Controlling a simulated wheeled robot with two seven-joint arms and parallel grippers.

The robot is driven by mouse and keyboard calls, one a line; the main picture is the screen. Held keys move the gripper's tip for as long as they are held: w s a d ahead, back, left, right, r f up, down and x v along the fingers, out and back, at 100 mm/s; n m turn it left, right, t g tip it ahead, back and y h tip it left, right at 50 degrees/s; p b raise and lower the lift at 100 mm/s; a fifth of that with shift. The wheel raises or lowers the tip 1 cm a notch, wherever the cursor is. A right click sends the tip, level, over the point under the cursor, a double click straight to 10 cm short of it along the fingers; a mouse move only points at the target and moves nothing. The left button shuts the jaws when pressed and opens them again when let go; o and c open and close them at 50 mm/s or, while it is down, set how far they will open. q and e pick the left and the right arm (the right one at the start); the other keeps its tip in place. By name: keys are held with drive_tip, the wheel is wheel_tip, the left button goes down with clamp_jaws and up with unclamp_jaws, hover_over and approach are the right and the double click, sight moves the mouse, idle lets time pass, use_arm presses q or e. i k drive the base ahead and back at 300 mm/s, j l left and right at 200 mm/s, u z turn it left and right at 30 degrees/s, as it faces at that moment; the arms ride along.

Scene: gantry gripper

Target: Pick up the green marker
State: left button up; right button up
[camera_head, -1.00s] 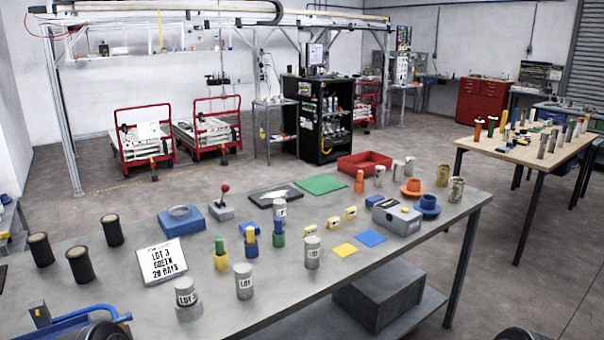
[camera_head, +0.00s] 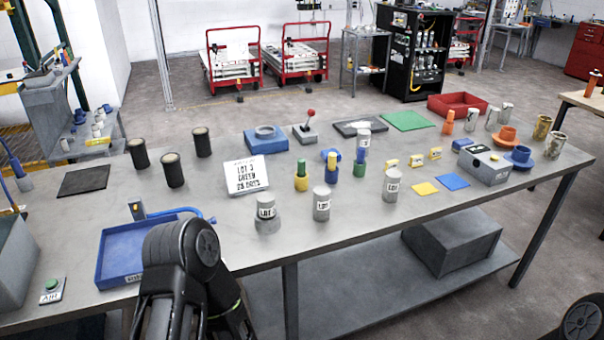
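Two small upright pieces with green show in the middle of the grey table. One is a green peg (camera_head: 302,168) standing in a yellow holder (camera_head: 301,184). I cannot tell which is the green marker. A yellow and blue piece (camera_head: 331,170) stands between them. Part of my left arm shows at the table's front edge, left of these pieces, and a bit of my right arm shows at the bottom right corner. Neither gripper's fingers can be seen.
Grey labelled cylinders (camera_head: 321,204) stand in front of the pieces, and a white sign (camera_head: 246,177) stands left of them. Black cylinders (camera_head: 172,171) and a blue tray (camera_head: 122,254) are further left.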

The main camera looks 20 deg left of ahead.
sight(301, 161)
drive_tip(key=i+l, duration=0.15)
drive_tip(key=l, duration=0.2)
drive_tip(key=i+l, duration=0.15)
drive_tip(key=l, duration=0.2)
drive_tip(key=i+l, duration=0.15)
drive_tip(key=l, duration=0.2)
drive_tip(key=i+l, duration=0.2)
drive_tip(key=l, duration=0.2)
drive_tip(key=i+l, duration=0.15)
drive_tip(key=l, duration=0.2)
drive_tip(key=u, duration=1.35)
